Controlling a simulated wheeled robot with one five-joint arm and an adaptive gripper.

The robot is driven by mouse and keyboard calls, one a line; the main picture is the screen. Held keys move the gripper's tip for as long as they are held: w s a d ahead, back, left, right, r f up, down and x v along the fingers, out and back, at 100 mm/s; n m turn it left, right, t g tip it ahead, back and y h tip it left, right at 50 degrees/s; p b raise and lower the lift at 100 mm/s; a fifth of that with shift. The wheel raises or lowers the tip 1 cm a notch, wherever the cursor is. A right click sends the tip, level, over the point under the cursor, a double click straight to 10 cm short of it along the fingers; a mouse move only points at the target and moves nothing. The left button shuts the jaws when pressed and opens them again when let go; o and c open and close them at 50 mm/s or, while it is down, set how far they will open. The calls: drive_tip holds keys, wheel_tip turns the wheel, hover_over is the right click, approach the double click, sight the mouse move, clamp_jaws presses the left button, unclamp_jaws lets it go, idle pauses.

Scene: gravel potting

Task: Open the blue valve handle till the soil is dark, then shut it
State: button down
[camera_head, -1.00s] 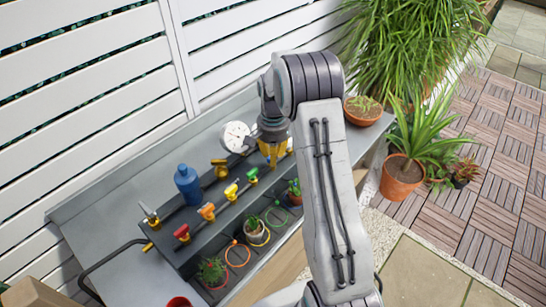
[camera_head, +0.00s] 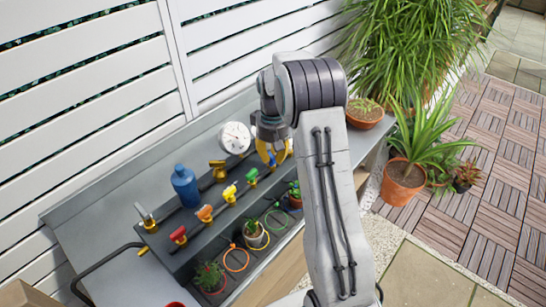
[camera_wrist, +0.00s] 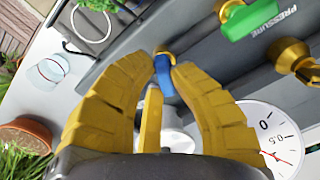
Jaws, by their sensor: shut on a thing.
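The blue valve handle (camera_wrist: 164,76) shows in the wrist view between the yellow fingertips of my gripper (camera_wrist: 166,66). My gripper is shut on it, next to a brass fitting (camera_wrist: 166,53) on the grey pipe housing. The soil below this valve cannot be made out.
A blue bottle (camera_head: 186,186) stands on the bench. Small potted plants sit in front, including a cactus (camera_head: 209,275).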

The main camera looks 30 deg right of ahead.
drive_tip(key=n, duration=0.4)
drive_tip(key=shift+f+n, duration=0.1)
drive_tip(key=shift+n, duration=0.2)
idle(0.4)
drive_tip(key=c, duration=1.1)
unclamp_jaws()
drive_tip(key=shift+w, duration=0.1)
wheel_tip(320, 180, up, 12)
